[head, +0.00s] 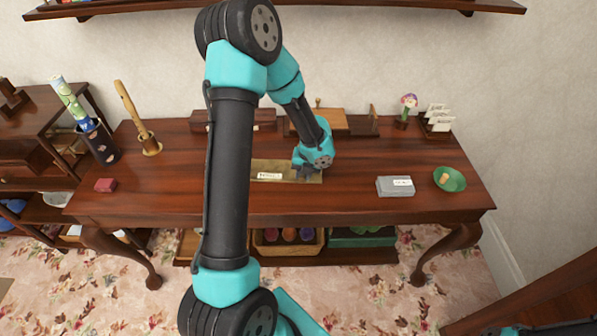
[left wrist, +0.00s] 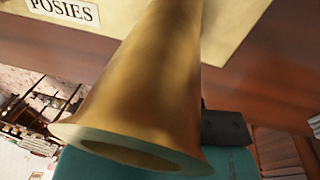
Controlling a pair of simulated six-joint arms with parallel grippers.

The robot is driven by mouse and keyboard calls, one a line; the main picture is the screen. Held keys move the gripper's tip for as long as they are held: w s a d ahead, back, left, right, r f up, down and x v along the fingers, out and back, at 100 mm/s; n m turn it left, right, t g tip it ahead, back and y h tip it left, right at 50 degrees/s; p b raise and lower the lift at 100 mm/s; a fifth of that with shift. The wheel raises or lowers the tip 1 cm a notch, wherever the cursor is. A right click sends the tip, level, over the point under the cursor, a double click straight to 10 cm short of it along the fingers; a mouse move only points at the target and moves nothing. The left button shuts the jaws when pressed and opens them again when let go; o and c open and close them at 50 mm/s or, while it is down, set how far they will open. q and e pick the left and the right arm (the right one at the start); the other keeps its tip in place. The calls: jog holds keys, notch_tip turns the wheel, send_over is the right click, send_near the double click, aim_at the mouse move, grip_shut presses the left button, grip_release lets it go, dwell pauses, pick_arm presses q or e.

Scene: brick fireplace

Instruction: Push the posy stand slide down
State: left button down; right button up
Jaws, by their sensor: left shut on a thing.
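The posy stand (head: 262,165) is a long brass-coloured piece with a white label, lying on the table near its middle. In the left wrist view its label reads POSIES (left wrist: 62,12). A flared brass trumpet shape (left wrist: 150,90) fills the middle of that view, its open rim towards the camera. My left gripper (head: 308,173) reaches down at the right part of the stand and is shut on the brass trumpet. The gripper and arm hide the trumpet in the head view. The hold itself is mostly hidden. My right gripper is out of view.
A grey labelled box (head: 394,188) and a green bowl (head: 450,180) stand to the right. A flower ornament (head: 408,103) and wooden boxes (head: 345,122) stand behind.

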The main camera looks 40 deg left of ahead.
pick_arm(q)
jog(key=shift+s+f, duration=0.1)
jog(key=shift+f, duration=0.05)
jog(key=c, duration=0.9)
grip_release()
jog(key=shift+c, duration=0.2)
notch_tip(320, 180, up, 17)
jog(key=w+d, duration=0.2)
jog(key=shift+w+d, duration=0.2)
jog(key=shift+d, duration=0.1)
